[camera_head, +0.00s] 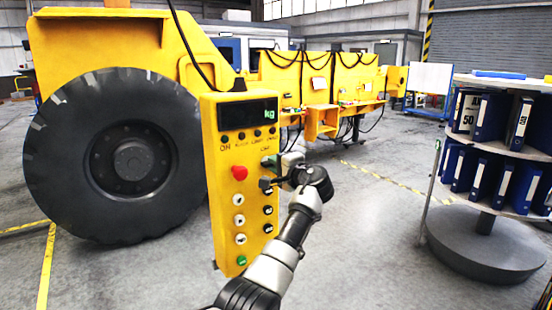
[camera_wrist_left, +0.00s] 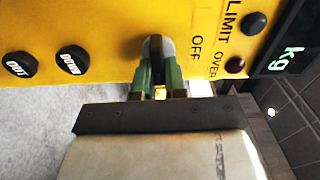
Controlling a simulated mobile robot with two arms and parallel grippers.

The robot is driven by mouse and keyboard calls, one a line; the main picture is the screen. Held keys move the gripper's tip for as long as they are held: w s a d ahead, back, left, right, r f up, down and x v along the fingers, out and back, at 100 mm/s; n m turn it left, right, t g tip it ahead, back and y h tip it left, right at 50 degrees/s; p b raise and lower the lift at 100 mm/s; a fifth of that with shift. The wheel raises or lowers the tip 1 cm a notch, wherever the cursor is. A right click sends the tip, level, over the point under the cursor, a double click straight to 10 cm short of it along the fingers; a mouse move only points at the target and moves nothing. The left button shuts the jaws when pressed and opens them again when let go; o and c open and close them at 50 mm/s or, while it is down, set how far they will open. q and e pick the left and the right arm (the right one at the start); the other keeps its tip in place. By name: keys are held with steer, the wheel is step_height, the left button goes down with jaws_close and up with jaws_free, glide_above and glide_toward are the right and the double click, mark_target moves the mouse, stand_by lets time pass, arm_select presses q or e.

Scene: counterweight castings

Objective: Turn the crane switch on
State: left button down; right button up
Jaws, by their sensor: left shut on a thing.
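The yellow crane control box (camera_head: 222,180) stands upright in the middle of the head view. It has a dark display reading "kg", a red button (camera_head: 239,172), white buttons on its left and black buttons on its right. My left gripper (camera_head: 272,172) is at the box's right side, below the "OFF" label. In the left wrist view its green fingers (camera_wrist_left: 158,70) are shut around the crane switch (camera_wrist_left: 157,44), a grey round knob with a dark lever beside the printed "OFF". The fingers and hand mostly hide the switch in the head view. My right gripper is not in view.
A large black tyre (camera_head: 60,165) on yellow machinery stands just left of the box. A round shelf with blue binders (camera_head: 475,180) stands at the right. Yellow castings (camera_head: 318,75) stand behind. Grey floor is clear between the box and the shelf.

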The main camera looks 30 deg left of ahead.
arm_select(q)
steer(key=shift+f+m, duration=0.15)
steer(key=shift+m, duration=0.25)
steer(key=c, duration=1.2)
jaws_free()
steer(key=b+v, duration=0.3)
steer(key=v, duration=0.7)
steer(key=shift+s+d, duration=0.1)
steer(key=shift+d, duration=0.3)
